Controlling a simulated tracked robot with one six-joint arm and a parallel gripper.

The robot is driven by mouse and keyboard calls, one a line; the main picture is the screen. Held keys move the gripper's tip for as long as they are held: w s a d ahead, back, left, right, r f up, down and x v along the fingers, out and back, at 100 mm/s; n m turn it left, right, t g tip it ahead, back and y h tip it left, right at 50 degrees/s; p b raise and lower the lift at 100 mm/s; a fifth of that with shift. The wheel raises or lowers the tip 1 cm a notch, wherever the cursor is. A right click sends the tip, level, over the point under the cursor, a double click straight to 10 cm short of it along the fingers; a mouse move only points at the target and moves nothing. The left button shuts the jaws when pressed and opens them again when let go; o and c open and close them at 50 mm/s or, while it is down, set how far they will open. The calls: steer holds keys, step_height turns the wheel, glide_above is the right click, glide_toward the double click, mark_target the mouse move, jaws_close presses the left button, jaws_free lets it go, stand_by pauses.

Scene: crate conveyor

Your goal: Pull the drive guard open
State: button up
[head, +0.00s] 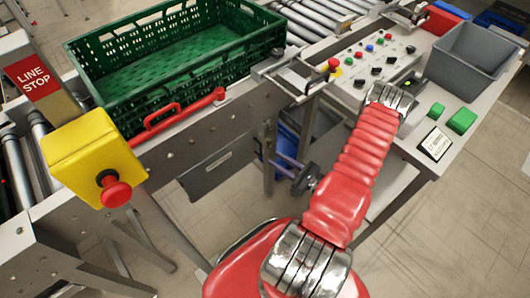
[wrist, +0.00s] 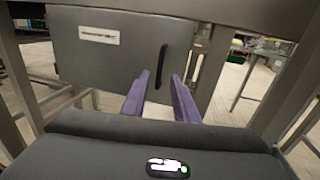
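The drive guard (wrist: 105,60) is a flat grey panel with a white label, under the conveyor frame in the wrist view. It looks shut. Its black upright bar handle (wrist: 162,66) is near the panel's right edge. My gripper (wrist: 161,80) has two purple fingers, spread apart and pointing at the panel. The handle's lower end shows between the fingertips; I cannot tell whether they touch it. In the head view my gripper (head: 273,158) is low beside the conveyor frame, its fingers pointing left. The guard (head: 208,175) shows there below the side rail.
A green crate (head: 180,62) sits on the conveyor above. A red handle bar (head: 178,116) and a yellow stop box (head: 93,155) stick out from the frame. A control desk (head: 365,60) with a grey bin (head: 470,62) stands right. Metal legs flank the guard.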

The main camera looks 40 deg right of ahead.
steer(key=x, duration=0.7)
steer(key=shift+c, duration=0.4)
jaws_close()
stand_by(1.2)
